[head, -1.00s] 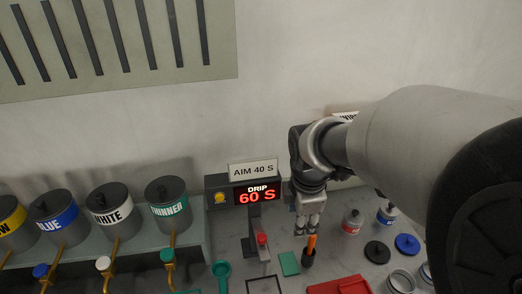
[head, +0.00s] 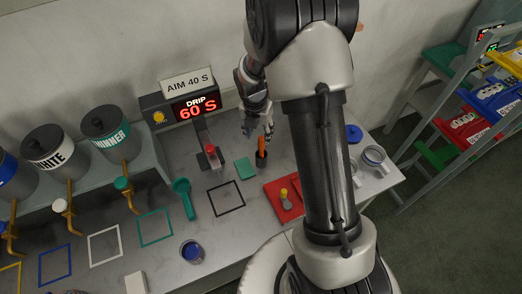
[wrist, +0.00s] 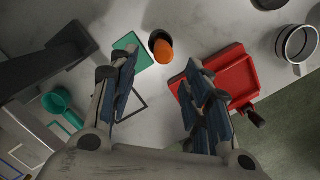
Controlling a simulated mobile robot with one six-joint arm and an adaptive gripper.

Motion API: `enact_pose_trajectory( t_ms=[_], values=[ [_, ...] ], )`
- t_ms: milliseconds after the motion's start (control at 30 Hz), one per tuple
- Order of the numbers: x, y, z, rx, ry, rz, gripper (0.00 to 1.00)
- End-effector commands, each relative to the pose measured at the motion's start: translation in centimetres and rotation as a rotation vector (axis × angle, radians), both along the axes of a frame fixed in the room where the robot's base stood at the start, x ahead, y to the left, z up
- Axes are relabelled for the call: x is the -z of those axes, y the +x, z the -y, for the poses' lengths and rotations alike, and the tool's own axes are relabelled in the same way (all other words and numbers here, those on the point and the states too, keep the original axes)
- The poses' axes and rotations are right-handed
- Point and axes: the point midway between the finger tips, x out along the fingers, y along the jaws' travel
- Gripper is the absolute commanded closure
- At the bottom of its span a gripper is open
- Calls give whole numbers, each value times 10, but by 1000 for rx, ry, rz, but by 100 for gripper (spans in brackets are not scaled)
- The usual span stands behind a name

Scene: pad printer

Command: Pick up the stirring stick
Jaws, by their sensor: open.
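The stirring stick is an orange stick (head: 262,141) standing upright in a small black holder (head: 261,158) on the grey bench. In the wrist view its rounded orange end (wrist: 160,48) shows above the dark holder (wrist: 158,36). My gripper (head: 258,134) is open and empty, pointing down close by the stick. In the wrist view my gripper (wrist: 164,72) has its fingers spread, and the stick shows between and just beyond the fingertips. I cannot tell whether a finger touches it.
A green pad (head: 245,169) lies left of the holder, and a red tray (head: 284,208) lies in front. The drip display (head: 197,106) reads 60 S under an AIM 40 S sign. A green scoop (head: 184,197) and a jar (head: 192,251) are leftward. A rack (head: 455,110) stands right.

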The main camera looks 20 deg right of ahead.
Motion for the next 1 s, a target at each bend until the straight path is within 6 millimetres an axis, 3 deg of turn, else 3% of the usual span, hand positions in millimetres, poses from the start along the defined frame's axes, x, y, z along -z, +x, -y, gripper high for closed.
enact_pose_trajectory(
  t_ms=[100,367,633,900,1000],
  values=[
    [16,2,2,0,-1,-1,55],
    [30,4,5,0,-1,-1,55],
    [68,9,14,1,0,-1,55],
    [71,11,14,1,0,2,55],
    [71,11,14,1,-1,1,62]
  ],
)
